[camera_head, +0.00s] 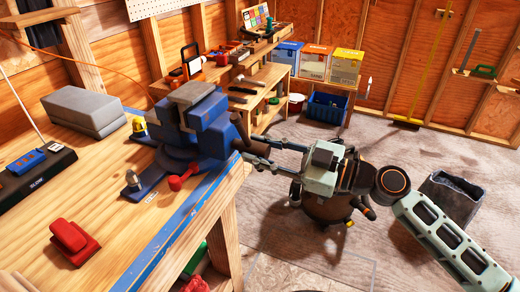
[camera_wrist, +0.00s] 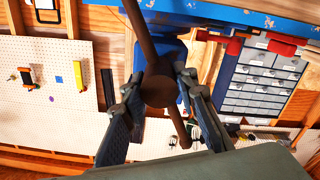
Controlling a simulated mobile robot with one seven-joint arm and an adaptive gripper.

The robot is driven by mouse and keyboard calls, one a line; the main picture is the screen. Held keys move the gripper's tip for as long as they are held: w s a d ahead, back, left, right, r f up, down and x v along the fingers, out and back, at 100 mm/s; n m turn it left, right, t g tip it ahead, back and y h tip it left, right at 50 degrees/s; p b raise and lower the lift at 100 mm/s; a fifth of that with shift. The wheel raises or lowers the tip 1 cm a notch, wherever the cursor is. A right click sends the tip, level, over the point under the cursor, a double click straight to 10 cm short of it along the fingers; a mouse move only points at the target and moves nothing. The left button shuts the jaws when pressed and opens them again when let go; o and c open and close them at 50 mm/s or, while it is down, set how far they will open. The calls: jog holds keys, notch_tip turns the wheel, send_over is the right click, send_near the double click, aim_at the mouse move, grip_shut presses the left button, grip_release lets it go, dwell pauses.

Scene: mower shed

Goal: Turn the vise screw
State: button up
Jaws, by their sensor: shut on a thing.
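The blue vise (camera_head: 207,122) is mounted at the edge of the wooden workbench, with its grey jaws on top. Its dark brown screw (camera_head: 237,146) sticks out toward the right, over the bench edge. My gripper (camera_head: 247,152) reaches it from the right. In the wrist view, the round end of the screw (camera_wrist: 160,91) sits between the two fingers of my gripper (camera_wrist: 158,84), which is shut on it. The brown handle bar (camera_wrist: 141,35) runs through the screw head at a slight tilt, its lower end passing between the fingers. The exact finger contact is partly hidden.
On the workbench (camera_head: 110,185) are a grey block (camera_head: 88,110), a red object (camera_head: 72,238) and a black tray (camera_head: 35,170). A low shelf with boxes (camera_head: 315,62) stands behind. A dark bin (camera_head: 452,200) stands on the floor at right.

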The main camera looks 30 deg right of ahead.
dwell(0.4)
jog(key=o, duration=1.1)
jog(key=shift+w+a, duration=0.1)
jog(key=shift+o, duration=0.2)
jog(key=v, duration=1.2)
